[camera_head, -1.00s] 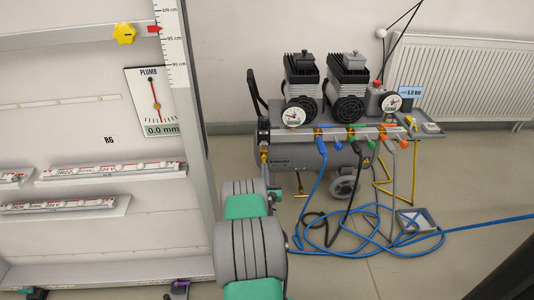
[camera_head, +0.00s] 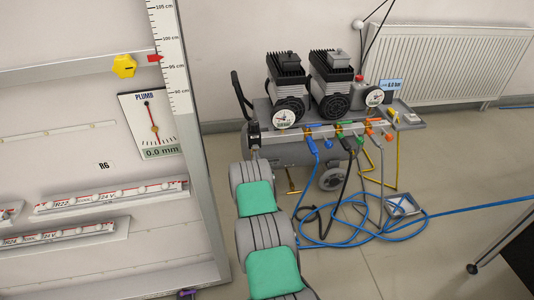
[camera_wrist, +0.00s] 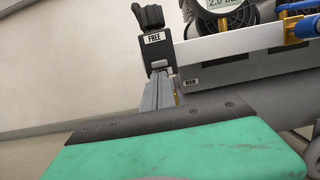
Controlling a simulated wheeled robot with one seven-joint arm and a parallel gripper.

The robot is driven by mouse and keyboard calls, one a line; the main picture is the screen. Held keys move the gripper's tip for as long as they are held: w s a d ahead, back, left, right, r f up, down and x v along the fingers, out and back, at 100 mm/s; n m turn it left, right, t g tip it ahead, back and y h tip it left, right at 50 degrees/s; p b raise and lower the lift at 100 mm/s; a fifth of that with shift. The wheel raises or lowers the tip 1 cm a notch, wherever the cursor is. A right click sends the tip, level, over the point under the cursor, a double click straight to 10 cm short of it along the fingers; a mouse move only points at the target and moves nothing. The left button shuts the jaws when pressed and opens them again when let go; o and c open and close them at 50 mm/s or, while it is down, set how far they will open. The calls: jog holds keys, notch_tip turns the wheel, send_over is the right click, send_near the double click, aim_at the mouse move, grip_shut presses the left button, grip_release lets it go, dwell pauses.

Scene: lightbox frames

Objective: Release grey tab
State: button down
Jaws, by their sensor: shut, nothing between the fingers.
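My gripper (camera_wrist: 160,84) is shut and empty in the wrist view. Its fingertips are just below a black block (camera_wrist: 154,44) with a lever on top and a "FREE" label. I cannot tell whether they touch. The black block (camera_head: 253,136) stands at the left end of the compressor's manifold (camera_head: 290,134). In the wrist view the manifold (camera_wrist: 225,50) shows as a pale bar right of the fingers. A row of couplings hangs from it in the head view, including a blue one (camera_head: 312,147) and an orange one (camera_head: 387,136). I cannot pick out a grey tab with certainty.
The compressor (camera_head: 270,153) with two motors stands against the wall, left of a radiator (camera_head: 455,65). Blue hose (camera_head: 350,243) lies in loops on the floor near a small grey tray (camera_head: 402,207). A rack frame (camera_head: 190,150) rises on the left.

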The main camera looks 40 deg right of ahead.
notch_tip(320, 180, up, 4)
jog(key=p, duration=0.3)
jog(key=shift+s+d+f, duration=0.1)
jog(key=shift+d+f, duration=0.05)
jog(key=shift+d, duration=0.15)
